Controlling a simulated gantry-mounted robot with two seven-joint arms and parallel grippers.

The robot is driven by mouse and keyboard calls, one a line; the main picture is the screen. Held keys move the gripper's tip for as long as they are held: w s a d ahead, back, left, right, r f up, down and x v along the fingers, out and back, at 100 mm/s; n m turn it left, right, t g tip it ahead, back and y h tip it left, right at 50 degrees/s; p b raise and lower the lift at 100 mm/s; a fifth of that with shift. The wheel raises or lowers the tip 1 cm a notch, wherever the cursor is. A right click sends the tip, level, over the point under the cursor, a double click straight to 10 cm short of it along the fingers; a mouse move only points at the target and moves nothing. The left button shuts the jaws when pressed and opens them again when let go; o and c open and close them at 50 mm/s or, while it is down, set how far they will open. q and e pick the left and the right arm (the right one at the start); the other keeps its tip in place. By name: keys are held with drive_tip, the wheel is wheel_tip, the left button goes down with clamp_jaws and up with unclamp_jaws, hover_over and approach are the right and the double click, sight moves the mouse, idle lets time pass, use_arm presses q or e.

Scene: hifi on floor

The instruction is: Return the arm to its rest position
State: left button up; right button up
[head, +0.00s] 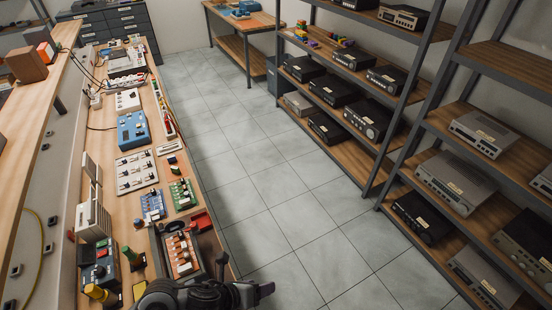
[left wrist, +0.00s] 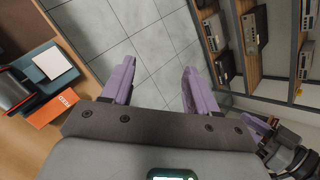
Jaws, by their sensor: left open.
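My left gripper (head: 258,291) shows at the bottom edge of the head view, beside the right side of the workbench and over the tiled floor. Dark arm parts hide much of it there. In the left wrist view its two purple fingers (left wrist: 157,78) stand apart with only floor between them, so it is open and empty. At the lower right of the left wrist view, a purple finger and dark links, apparently my right gripper (left wrist: 262,130), show partly; its opening cannot be made out.
A long wooden workbench (head: 142,186) with several electronic boards and devices runs along the left. Metal shelves (head: 372,150) with hi-fi units stand on the right. The tiled floor (head: 250,170) between them is clear. An orange box (left wrist: 53,108) lies near the bench edge.

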use_arm(q)
drive_tip(key=s+a+n+g+y, duration=0.1)
drive_tip(key=s+a+n+y, duration=0.5)
drive_tip(key=a+n, duration=0.85)
drive_tip(key=s+a+n+y, duration=0.4)
drive_tip(key=s+a+n, duration=0.6)
drive_tip(key=n, duration=0.7)
drive_tip(key=d+f+n+h, duration=0.1)
drive_tip(key=d+n+h, duration=0.3)
drive_tip(key=d, duration=0.4)
wheel_tip(320, 180, up, 21)
drive_tip(key=p, duration=2)
drive_tip(key=shift+w+a+f+g+p, duration=0.15)
drive_tip(key=shift+g+p, duration=0.15)
drive_tip(key=shift+p, duration=0.1)
